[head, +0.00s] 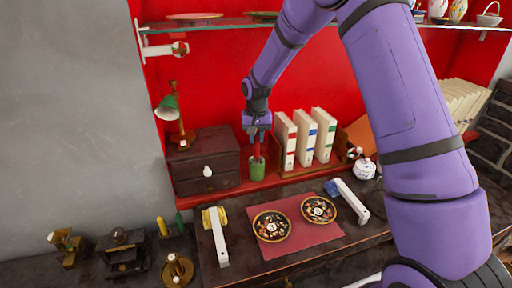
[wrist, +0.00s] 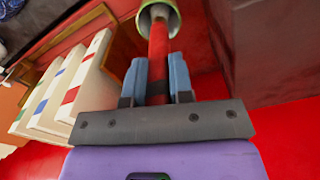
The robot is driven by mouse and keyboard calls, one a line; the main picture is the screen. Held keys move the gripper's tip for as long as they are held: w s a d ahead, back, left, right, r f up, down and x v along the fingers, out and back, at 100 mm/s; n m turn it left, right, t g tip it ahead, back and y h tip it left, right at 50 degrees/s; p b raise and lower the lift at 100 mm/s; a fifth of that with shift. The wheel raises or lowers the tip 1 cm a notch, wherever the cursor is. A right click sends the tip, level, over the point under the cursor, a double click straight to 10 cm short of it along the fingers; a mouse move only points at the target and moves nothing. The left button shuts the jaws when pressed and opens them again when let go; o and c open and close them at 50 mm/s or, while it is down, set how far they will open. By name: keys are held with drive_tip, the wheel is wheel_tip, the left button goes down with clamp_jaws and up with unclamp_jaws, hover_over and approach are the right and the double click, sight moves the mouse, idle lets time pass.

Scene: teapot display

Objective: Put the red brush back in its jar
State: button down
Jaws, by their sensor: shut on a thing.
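The red brush (wrist: 157,52) is held between the two blue-grey fingers of my gripper (wrist: 158,78) in the wrist view. Its far end is at or inside the mouth of the green jar (wrist: 172,14); how deep it sits I cannot tell. In the head view the green jar (head: 257,168) stands on the red shelf between the dark drawer box and the white binders. My gripper (head: 257,134) is right above it, with the red brush (head: 257,150) pointing down at the jar. The gripper is shut on the brush.
White binders (head: 305,138) stand just right of the jar, and the dark drawer box (head: 205,163) is close on its left. A green lamp (head: 170,110) stands farther left. A glass shelf (head: 215,23) runs above. Two dark bowls (head: 271,226) rest on a red mat (head: 290,245) in front.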

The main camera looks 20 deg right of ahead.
sight(257, 160)
drive_tip(key=shift+f, duration=1.9)
drive_tip(key=c, duration=1)
unclamp_jaws()
